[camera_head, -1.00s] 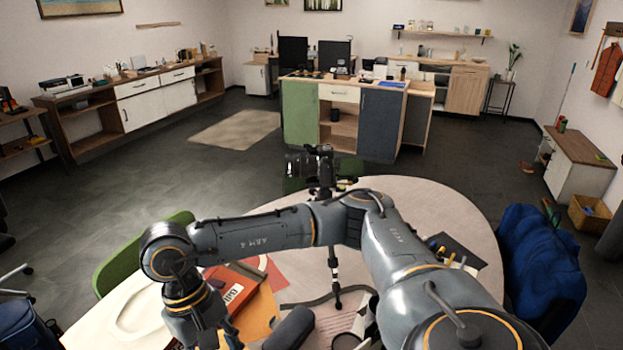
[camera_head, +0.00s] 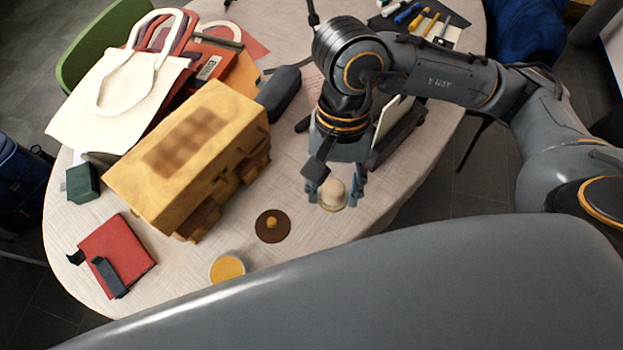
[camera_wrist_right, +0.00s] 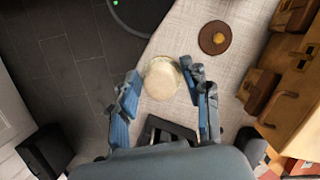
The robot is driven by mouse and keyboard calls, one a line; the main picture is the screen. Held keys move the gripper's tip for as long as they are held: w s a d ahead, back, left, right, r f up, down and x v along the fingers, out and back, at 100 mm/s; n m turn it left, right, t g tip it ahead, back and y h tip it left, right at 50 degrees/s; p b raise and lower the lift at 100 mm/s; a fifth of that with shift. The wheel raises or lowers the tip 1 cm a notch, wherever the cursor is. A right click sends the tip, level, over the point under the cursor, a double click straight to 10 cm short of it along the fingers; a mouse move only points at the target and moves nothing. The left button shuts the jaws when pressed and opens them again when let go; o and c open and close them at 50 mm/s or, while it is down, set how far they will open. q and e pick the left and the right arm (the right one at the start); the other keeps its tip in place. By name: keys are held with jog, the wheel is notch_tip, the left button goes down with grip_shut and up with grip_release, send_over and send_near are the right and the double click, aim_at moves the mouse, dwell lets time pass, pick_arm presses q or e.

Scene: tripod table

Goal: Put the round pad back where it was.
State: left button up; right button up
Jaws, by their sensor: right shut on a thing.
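A pale, round, cream pad (camera_head: 333,197) is held between the fingers of my right gripper (camera_head: 335,190). In the right wrist view the pad (camera_wrist_right: 161,79) sits between the two blue-grey fingers (camera_wrist_right: 162,76), over the table. Whether it touches the table I cannot tell. A brown disc (camera_head: 262,235) with a small yellow spot or knob lies flat on the table, left of the gripper. A small round tin (camera_head: 228,269) with yellow contents stands near the table's front edge. My left gripper is not in view.
The pale table (camera_head: 330,248) is bare between the disc and my right gripper. A large tan leather bag (camera_head: 187,148) stands left of the disc. A red notebook (camera_head: 115,252), a dark green box (camera_head: 82,183), a cream tote (camera_head: 118,95) and a dark case (camera_head: 279,92) lie around it.

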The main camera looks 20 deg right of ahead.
jog(key=shift+s+a+f+m+b, duration=0.35)
jog(key=shift+s+f+m+b, duration=0.05)
jog(key=shift+s+f, duration=0.4)
jog(key=shift+s+a+f+m+y, duration=0.1)
jog(key=shift+s+f+m+y, duration=0.1)
jog(key=shift+m+y, duration=0.1)
jog(key=shift+w, duration=0.2)
jog(key=w+f, duration=0.3)
jog(key=w, duration=0.1)
jog(key=w+f+p, duration=0.1)
jog(key=w+f, duration=0.2)
jog(key=w, duration=0.1)
jog(key=w+f+p, duration=0.1)
jog(key=w+f, duration=0.2)
jog(key=w, duration=0.2)
jog(key=shift+d+f, duration=0.1)
jog(key=shift+d, duration=0.1)
jog(key=shift+w+f, duration=0.2)
jog(key=shift+f, duration=0.1)
jog(key=shift+p+x, duration=0.6)
jog(key=shift+x, duration=0.55)
jog(key=shift+w+d+f, duration=0.2)
jog(key=shift+w+f, duration=0.05)
jog(key=shift+f, duration=0.1)
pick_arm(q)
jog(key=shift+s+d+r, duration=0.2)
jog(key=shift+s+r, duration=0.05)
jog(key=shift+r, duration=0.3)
